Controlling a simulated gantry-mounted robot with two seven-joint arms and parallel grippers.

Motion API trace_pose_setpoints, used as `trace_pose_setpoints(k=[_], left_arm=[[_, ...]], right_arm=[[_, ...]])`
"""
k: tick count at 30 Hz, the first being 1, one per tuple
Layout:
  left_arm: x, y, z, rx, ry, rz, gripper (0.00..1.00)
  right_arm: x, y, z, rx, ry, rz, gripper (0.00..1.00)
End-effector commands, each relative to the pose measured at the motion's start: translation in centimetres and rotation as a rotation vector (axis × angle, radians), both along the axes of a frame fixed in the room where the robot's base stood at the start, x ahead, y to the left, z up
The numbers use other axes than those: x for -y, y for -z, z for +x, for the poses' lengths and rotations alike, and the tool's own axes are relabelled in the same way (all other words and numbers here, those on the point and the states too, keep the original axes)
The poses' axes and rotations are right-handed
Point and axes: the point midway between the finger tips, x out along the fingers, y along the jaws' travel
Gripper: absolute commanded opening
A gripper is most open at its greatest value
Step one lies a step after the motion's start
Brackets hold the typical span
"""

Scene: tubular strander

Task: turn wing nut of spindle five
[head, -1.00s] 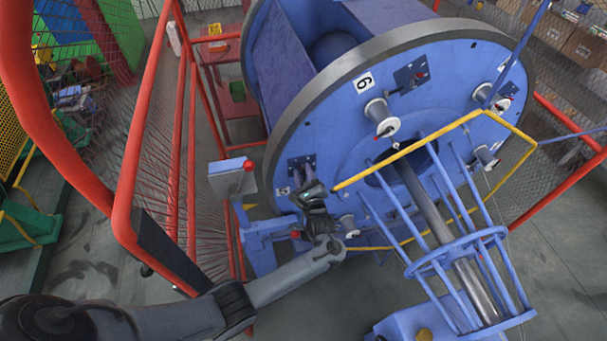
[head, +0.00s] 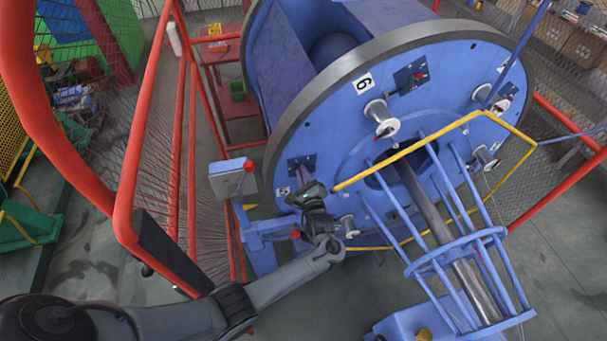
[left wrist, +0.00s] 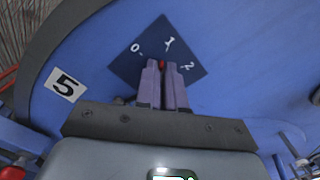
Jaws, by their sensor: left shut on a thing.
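The spindle five wing nut is mostly hidden between my left fingers. A small red part (left wrist: 162,64) shows at their tips in the left wrist view. It lies in front of a dark blue square plate (left wrist: 184,52) marked 0, 1 and 2, with the red part just below the 1. A white label with 5 (left wrist: 65,85) is on the blue disc to the left. My left gripper (left wrist: 163,80) is shut on the wing nut. In the head view the left gripper (head: 307,190) is at the lower left of the disc face, below the dark plate (head: 302,164). My right gripper is not in view.
The big blue disc (head: 335,125) carries other spindles, including one by label 6 (head: 364,83). A yellow bar (head: 400,153) and a blue rod cage (head: 455,245) stand right of my gripper. Red guard rails (head: 128,180) stand left. A grey box (head: 232,178) is close by.

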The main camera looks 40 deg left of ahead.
Motion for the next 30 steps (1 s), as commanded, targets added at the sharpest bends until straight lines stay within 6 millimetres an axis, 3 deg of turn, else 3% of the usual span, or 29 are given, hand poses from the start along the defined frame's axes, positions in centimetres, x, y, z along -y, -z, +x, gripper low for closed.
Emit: trace_pose_setpoints(k=[21,30], left_arm=[[-0.28,0.74,-0.41,0.522,-0.002,-0.377,0.00],[-0.30,0.92,-0.42,0.670,-0.003,-0.484,0.00]], right_arm=[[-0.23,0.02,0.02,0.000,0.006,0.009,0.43],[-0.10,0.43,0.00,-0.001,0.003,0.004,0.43]])
